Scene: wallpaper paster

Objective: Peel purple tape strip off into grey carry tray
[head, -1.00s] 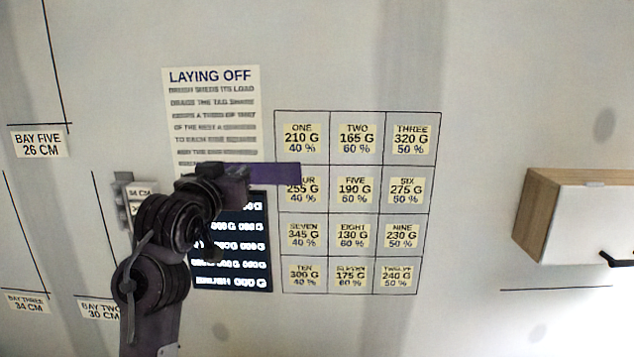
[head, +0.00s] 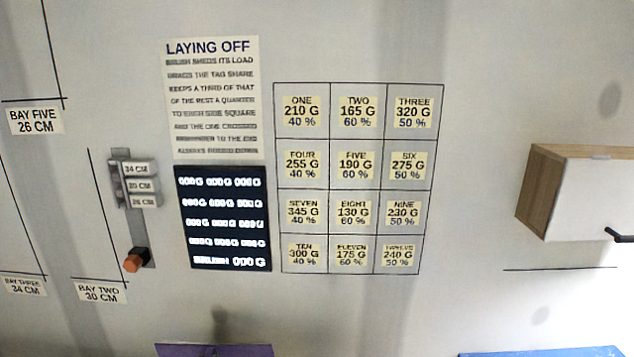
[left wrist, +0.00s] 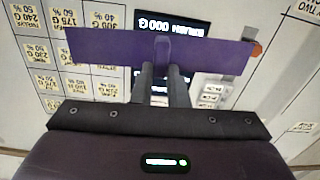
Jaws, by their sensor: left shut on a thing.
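A flat purple tape strip (left wrist: 100,48) lies across the jaws of my left gripper (left wrist: 165,75) in the left wrist view. The two fingers are shut on a small raised tab at its middle. The strip is clear of the wall panel, which shows behind it upside down. In the head view a purple edge (head: 190,351) at the bottom, cut by the frame, looks like the same strip; the left arm itself is out of that view. My right gripper is in neither view. I see no grey carry tray.
The wall holds a LAYING OFF notice (head: 212,100), a dark display (head: 224,218) and a numbered grid (head: 360,180). An orange knob (head: 133,262) sits on a slider at left. A wooden cabinet (head: 575,195) juts out at right. A blue edge (head: 545,353) shows at bottom right.

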